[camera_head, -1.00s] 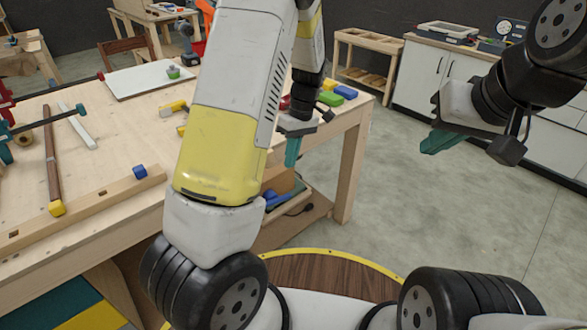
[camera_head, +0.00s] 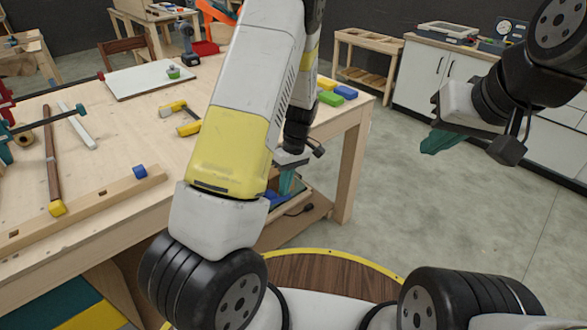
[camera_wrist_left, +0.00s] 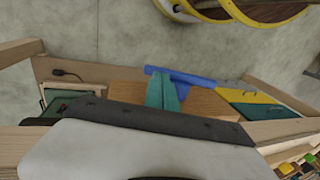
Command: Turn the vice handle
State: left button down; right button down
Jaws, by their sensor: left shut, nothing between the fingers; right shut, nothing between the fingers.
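A blue bar (camera_wrist_left: 205,80), which looks like the vice handle, crosses in front of a brown wooden block (camera_wrist_left: 208,106) in the left wrist view. Part of this blue shape (camera_head: 274,199) shows beside the workbench's edge in the head view, mostly behind my arm. My left gripper (camera_head: 287,183) has teal fingers that are shut and empty, pointing down beside the bench. In the wrist view the fingers (camera_wrist_left: 163,93) overlap the bar's left part; I cannot tell whether they touch it. My right gripper (camera_head: 438,142) is shut and empty, over the floor at the right.
The workbench (camera_head: 110,140) holds clamps, a white board (camera_head: 150,80), a drill (camera_head: 187,45) and a yellow tool (camera_head: 180,116). Yellow, green and blue blocks (camera_head: 331,91) lie near its right corner. A black-ended cable lies below. The floor (camera_head: 400,200) at right is clear.

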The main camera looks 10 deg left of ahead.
pick_arm(q)
jog(key=shift+w+d+f+g+y, duration=0.15)
jog(key=shift+f+g+y, duration=0.1)
jog(key=shift+g+y, duration=0.2)
jog(key=shift+f, duration=0.15)
jog(key=shift+w+d+f, duration=0.15)
jog(key=shift+w+f, duration=0.05)
jog(key=shift+f, duration=0.9)
jog(key=shift+f, duration=0.2)
dwell(0.3)
